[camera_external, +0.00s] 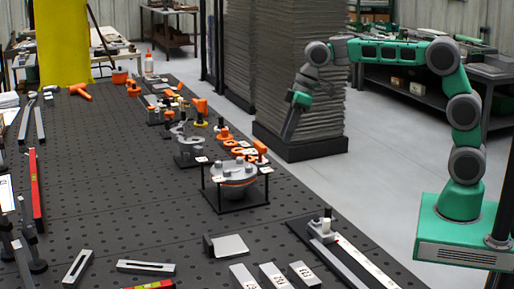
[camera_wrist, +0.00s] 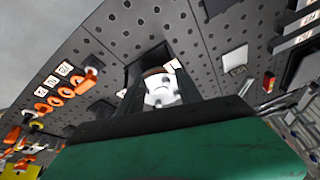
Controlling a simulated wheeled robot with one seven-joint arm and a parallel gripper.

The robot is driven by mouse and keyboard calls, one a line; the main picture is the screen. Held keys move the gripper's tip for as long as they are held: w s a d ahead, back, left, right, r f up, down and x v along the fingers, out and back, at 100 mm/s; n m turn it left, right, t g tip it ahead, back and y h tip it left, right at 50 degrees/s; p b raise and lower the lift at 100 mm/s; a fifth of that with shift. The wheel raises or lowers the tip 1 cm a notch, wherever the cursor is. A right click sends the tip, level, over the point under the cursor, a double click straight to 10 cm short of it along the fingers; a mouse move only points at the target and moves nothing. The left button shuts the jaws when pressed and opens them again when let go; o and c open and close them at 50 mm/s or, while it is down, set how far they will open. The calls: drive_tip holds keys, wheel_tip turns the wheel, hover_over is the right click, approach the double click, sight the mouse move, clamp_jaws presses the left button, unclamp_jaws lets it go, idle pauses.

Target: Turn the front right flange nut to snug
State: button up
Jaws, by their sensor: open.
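The grey, round flange assembly (camera_external: 235,173) has an orange-red band below its top and sits in a black frame stand on the perforated table. Small nuts or bolt heads on its top are too small to tell apart, so I cannot single out the front right nut. My gripper (camera_external: 288,136) hangs in the air behind and to the right of the flange, apart from it, pointing down. In the wrist view the flange (camera_wrist: 159,90) shows between the dark fingers of my gripper (camera_wrist: 158,72), which are open and empty. The fingers and green housing hide part of the flange.
Orange clamps (camera_external: 240,150) stand just behind the flange. Numbered grey blocks (camera_external: 272,275), an angled grey plate (camera_external: 228,246) and a long rail fixture (camera_external: 340,255) lie nearer. A tall grey stack (camera_external: 300,80) stands behind my gripper. Bare table lies left of the flange.

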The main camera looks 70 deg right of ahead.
sight(240, 161)
drive_tip(key=w+d+f+n+y+p, duration=0.1)
drive_tip(key=w+n, duration=0.1)
drive_tip(key=w, duration=0.4)
drive_tip(key=w+d+f+n+p, duration=0.1)
drive_tip(key=w+d+n+p, duration=0.1)
drive_tip(key=w, duration=0.4)
drive_tip(key=b+x, duration=0.1)
drive_tip(key=x, duration=0.7)
drive_tip(key=shift+s+a, duration=0.15)
drive_tip(key=shift+s, duration=0.05)
clamp_jaws()
